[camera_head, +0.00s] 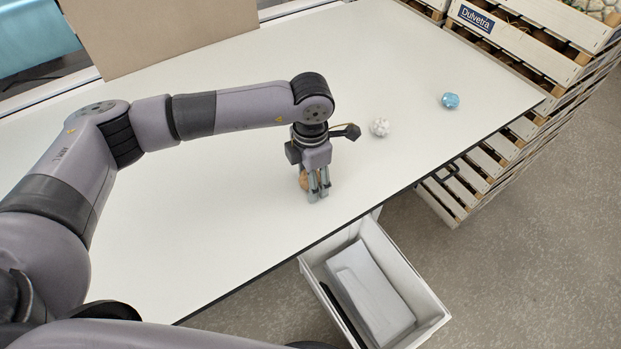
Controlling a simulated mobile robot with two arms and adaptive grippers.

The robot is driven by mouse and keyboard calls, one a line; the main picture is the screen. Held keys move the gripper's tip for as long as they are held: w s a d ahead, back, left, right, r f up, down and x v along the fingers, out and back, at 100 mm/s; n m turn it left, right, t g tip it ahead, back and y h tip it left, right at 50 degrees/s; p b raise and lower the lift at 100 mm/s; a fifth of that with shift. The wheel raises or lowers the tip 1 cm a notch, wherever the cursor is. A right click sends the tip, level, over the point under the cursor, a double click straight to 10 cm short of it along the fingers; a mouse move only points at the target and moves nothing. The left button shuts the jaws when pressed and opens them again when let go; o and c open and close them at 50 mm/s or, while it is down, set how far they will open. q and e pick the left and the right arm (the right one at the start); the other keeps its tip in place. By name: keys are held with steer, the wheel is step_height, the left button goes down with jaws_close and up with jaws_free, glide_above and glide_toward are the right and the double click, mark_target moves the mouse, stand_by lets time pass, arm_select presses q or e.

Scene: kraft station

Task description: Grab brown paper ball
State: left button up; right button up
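The brown paper ball (303,181) is on the white table (210,220), near its front edge. It is partly hidden behind the fingers of my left gripper (318,192), and shows at their left side. The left gripper points down at the ball, with its two fingers close together in this view. I cannot tell whether the fingers press on the ball or only stand around or in front of it. My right gripper is not in view.
A white paper ball (380,127) and a blue paper ball (450,101) lie to the right on the table. A brown board (150,35) stands at the back left. An open white bin (412,285) is below the front edge. Wooden crates (530,40) are stacked at the right.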

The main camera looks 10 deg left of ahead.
arm_select(q)
steer(key=c, duration=0.4)
steer(key=shift+o, duration=0.2)
steer(key=shift+r, duration=0.1)
